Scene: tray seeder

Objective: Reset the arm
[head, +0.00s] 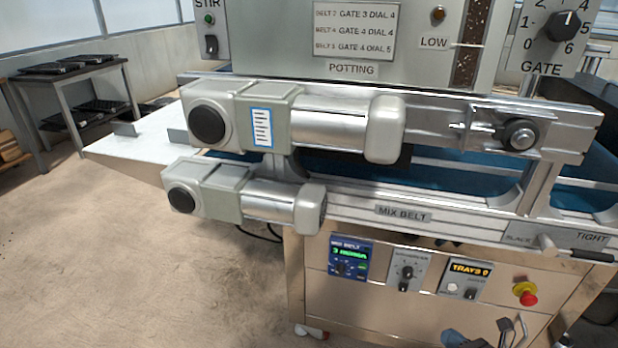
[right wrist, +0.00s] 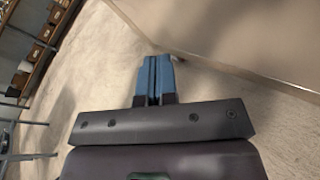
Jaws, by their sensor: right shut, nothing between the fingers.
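My right gripper (head: 456,338) shows only in part at the bottom edge of the head view, low in front of the machine's cabinet. In the right wrist view its two blue fingers (right wrist: 154,66) lie side by side, shut and empty. They point over bare floor and touch nothing that I can see. The tray seeder (head: 350,215) fills the right of the head view, with its MIX BELT label (head: 404,214). My left gripper is in neither view.
The cabinet front carries a blue display (head: 350,259), a dial panel (head: 407,270), a TRAYS counter (head: 467,281) and a red stop button (head: 527,295). A SLACK–TIGHT lever (head: 547,243) sits above. The floor (head: 130,260) at left is clear. A dark side table (head: 75,80) stands behind.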

